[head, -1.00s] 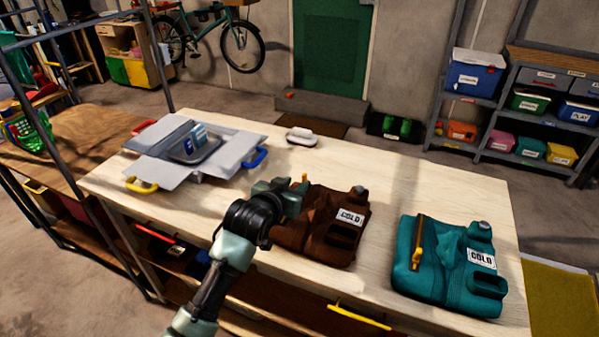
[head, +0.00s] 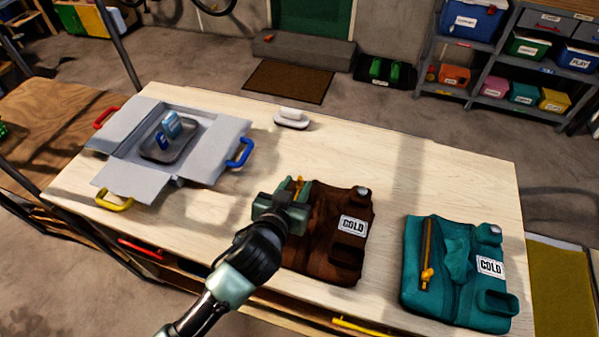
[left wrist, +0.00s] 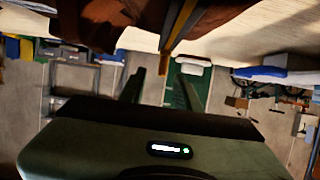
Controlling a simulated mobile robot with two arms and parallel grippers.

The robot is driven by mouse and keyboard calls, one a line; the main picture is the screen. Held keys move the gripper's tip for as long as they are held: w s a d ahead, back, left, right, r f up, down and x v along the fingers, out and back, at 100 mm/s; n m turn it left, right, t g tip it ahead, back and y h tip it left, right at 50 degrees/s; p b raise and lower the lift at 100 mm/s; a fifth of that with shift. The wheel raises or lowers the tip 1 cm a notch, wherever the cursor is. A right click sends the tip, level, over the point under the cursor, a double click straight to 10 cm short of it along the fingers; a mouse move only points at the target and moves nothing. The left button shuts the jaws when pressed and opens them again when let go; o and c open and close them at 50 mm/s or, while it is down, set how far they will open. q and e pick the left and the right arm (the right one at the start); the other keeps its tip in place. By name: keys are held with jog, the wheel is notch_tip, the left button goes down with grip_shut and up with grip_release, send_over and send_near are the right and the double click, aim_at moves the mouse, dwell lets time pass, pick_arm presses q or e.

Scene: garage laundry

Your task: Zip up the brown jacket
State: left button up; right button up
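The brown jacket (head: 325,240) lies on the wooden table with a white "COLD" label. Its yellow zipper part (head: 298,186) shows at the upper left, beside my left gripper (head: 294,196). My left gripper is over the jacket's left side and hides part of it. In the left wrist view the jacket (left wrist: 120,18) is at the top edge, and a yellow-brown zipper strip (left wrist: 180,25) comes down toward the gap between the fingers (left wrist: 160,82). The fingers are apart; contact with the zipper cannot be told. My right gripper is not in view.
A teal jacket (head: 450,305) with a yellow zipper lies to the right. A grey open box (head: 120,175) with a tray stands at the left. A white dish (head: 291,119) sits at the back edge. The table's middle back (head: 400,160) is clear.

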aim_at(299, 180)
pick_arm(q)
jog(key=x, duration=0.3)
jog(key=shift+a, duration=0.15)
jog(key=shift+w+f, duration=0.25)
jog(key=shift+w, duration=0.25)
jog(key=shift+d, duration=0.2)
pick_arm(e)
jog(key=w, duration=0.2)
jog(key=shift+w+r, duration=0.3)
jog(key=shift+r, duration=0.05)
pick_arm(q)
grip_shut()
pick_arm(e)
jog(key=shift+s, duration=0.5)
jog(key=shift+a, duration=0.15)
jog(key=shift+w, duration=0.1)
